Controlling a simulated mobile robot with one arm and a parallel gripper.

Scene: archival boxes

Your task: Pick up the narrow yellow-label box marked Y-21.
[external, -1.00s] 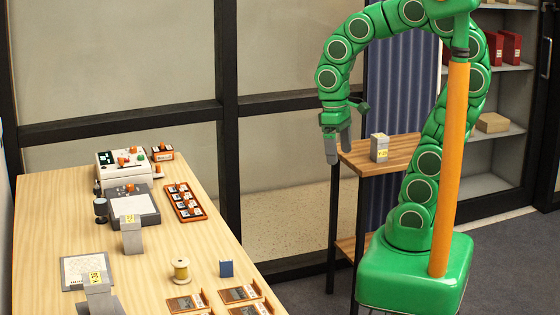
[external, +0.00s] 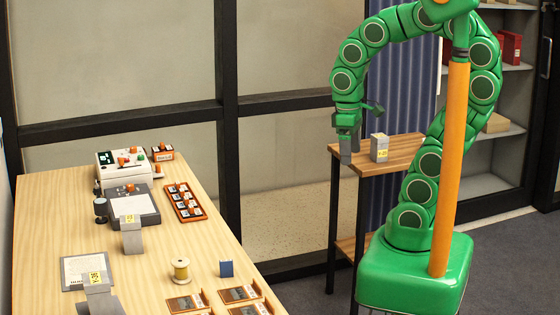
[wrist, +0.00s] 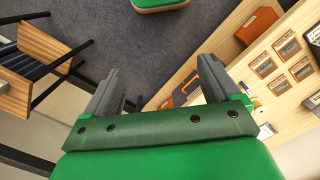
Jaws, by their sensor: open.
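Three narrow grey boxes with yellow labels show in the external view. One box (external: 379,148) stands upright on the small wooden side table (external: 405,150). Another box (external: 132,240) stands on the long table near the grey device, and a third box (external: 98,296) is at the front left. The label print is too small to tell surely which is Y-21. My gripper (external: 347,150) is raised just left of the side-table box, apart from it, fingers pointing down. In the wrist view my gripper (wrist: 160,78) is open and empty, with no yellow-label box clearly visible.
A dark-framed glass partition (external: 228,130) stands behind. Shelves are at the right.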

